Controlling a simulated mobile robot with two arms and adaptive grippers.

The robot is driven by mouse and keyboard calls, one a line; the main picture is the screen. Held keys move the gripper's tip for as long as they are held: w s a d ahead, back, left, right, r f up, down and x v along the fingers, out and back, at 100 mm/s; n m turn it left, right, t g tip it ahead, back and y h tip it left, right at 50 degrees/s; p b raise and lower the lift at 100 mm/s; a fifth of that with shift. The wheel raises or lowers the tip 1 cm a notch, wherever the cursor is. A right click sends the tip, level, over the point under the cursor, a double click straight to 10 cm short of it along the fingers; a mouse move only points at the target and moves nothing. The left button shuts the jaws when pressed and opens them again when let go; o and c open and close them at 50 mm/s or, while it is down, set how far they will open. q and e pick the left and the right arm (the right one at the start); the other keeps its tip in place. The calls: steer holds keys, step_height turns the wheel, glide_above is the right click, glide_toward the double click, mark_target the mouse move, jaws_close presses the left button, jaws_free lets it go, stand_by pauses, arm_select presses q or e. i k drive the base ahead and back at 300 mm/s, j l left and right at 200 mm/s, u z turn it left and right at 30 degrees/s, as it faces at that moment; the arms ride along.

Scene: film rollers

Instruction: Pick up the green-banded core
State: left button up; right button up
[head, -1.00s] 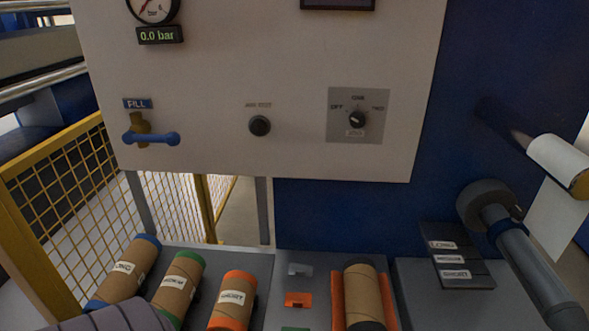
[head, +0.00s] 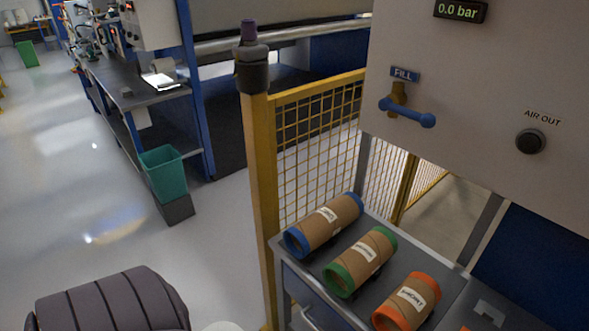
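The green-banded core (head: 361,262) is a brown cardboard tube with green ends and a white label. It lies on a grey bench top (head: 447,318) between the blue-banded core (head: 325,225) on its left and the orange-banded core (head: 407,302) on its right. The cores lie side by side at a slant, apart from each other. A dark ribbed part of my own arm shows at the lower left, well away from the cores. Neither gripper is visible.
A yellow post (head: 259,190) and mesh fence (head: 318,135) stand directly left of and behind the bench. A white panel (head: 480,75) with a blue FILL valve handle (head: 407,112) overhangs the bench's back. Open floor (head: 85,220) lies to the left, with a green bin (head: 165,173) beyond.

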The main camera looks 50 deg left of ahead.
mark_target(347, 274)
steer(key=u, duration=0.9)
